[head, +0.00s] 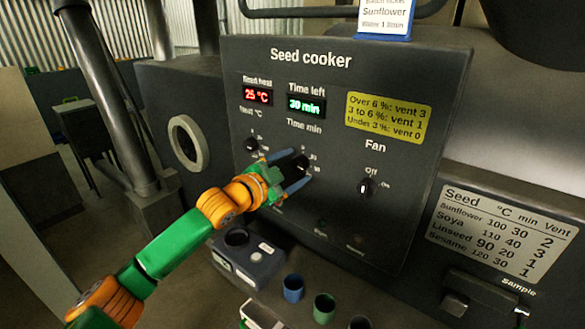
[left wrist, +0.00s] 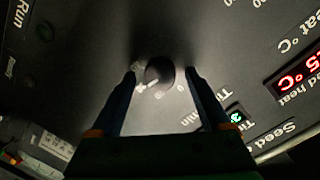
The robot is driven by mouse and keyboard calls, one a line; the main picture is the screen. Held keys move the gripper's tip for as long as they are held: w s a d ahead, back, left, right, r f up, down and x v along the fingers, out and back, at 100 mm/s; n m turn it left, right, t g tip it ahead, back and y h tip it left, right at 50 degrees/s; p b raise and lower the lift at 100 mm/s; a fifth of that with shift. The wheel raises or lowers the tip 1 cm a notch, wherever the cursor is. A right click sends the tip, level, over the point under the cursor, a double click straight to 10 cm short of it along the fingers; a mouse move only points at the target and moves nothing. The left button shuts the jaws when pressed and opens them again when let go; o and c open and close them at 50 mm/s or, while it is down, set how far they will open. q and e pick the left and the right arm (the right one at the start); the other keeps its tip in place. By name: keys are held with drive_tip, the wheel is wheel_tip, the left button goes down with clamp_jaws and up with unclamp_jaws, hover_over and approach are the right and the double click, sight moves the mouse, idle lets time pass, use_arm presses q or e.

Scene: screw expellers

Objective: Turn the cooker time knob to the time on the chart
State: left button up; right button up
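The time knob (head: 301,166) is a dark round knob under "Time min" on the seed cooker panel (head: 410,75). It also shows in the left wrist view (left wrist: 160,71), with a pale pointer mark. The green time display (head: 306,105) reads 30 min. The chart (head: 502,232) at right lists Sunflower 100, 30, 2, with Soya, Linseed and Sesame below. My left gripper (head: 293,172) is open at the time knob. In the left wrist view its blue fingers (left wrist: 161,82) stand on either side of the knob, with gaps visible. My right gripper is not in view.
The heat knob (head: 251,145) is left of my gripper, under a red 25 °C display (head: 257,96). The fan knob (head: 367,188) is to the right. A ticket (head: 385,18) on top reads Sunflower. Cups (head: 293,288) and a grey-blue box (head: 250,255) stand below.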

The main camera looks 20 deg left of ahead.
use_arm(q)
drive_tip(key=f+b+v, duration=0.1)
drive_tip(key=b+v, duration=0.2)
drive_tip(key=v, duration=0.4)
drive_tip(key=shift+r, duration=0.5)
